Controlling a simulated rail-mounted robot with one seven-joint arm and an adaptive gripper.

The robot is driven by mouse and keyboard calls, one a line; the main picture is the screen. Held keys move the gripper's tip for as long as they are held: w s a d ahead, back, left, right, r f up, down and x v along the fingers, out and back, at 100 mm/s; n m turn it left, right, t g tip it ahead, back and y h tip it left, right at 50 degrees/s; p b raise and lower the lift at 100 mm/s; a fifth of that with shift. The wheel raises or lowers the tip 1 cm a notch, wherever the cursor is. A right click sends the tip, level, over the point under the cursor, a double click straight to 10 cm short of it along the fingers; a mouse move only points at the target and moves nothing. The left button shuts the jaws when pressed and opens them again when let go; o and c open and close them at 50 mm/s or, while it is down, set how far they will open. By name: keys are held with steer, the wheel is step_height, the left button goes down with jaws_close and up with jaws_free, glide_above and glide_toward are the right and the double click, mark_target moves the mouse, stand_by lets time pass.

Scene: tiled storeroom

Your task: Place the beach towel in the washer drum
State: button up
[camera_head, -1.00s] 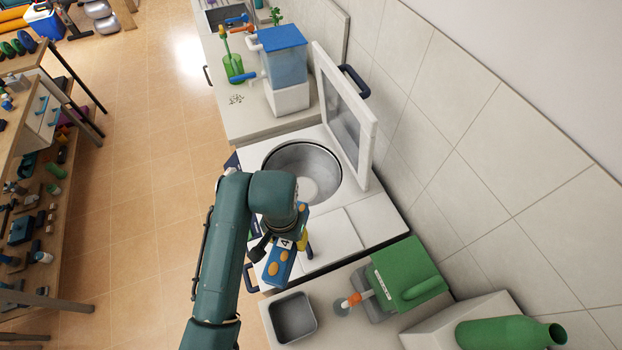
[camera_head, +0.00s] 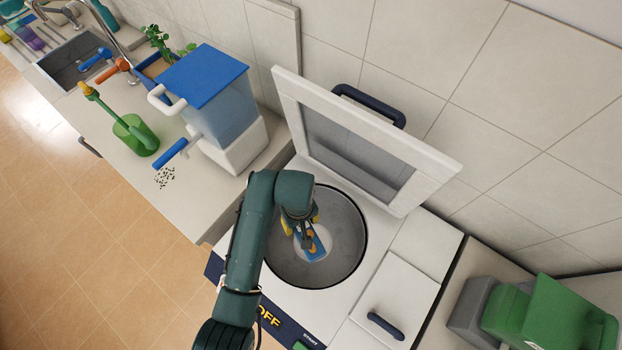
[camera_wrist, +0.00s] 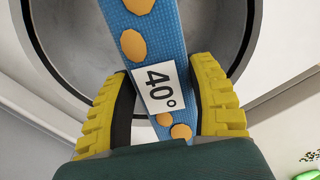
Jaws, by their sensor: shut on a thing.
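The beach towel (camera_head: 318,245) is blue with orange dots and a white "40°" label. In the wrist view the towel (camera_wrist: 168,48) runs between the yellow pads of my gripper (camera_wrist: 165,105), which is shut on it. In the head view my gripper (camera_head: 308,232) is over the open washer drum (camera_head: 345,250), with the towel hanging at the drum opening. I cannot tell whether the towel touches the drum's bottom. The drum also shows behind the towel in the wrist view (camera_wrist: 70,40). The washer lid (camera_head: 360,150) stands raised at the back.
A green box-shaped thing (camera_head: 550,320) is at the right. The washer's white top (camera_head: 400,295) right of the drum is clear.

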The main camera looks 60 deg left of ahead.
steer(key=d+f+n+b, duration=0.1)
steer(key=f+b, duration=0.1)
steer(key=f, duration=0.4)
steer(key=d+f+n+b, duration=0.1)
steer(key=f+n+b, duration=0.1)
steer(key=f, duration=0.5)
steer(key=d+f+n+b, duration=0.1)
steer(key=f+n+b, duration=0.1)
steer(key=f, duration=0.4)
steer(key=shift+f, duration=0.2)
steer(key=shift+a, duration=0.1)
steer(key=shift+f, duration=0.15)
steer(key=o, duration=1.2)
step_height(320, 180, up, 12)
steer(key=p, duration=0.3)
steer(key=shift+r, duration=0.2)
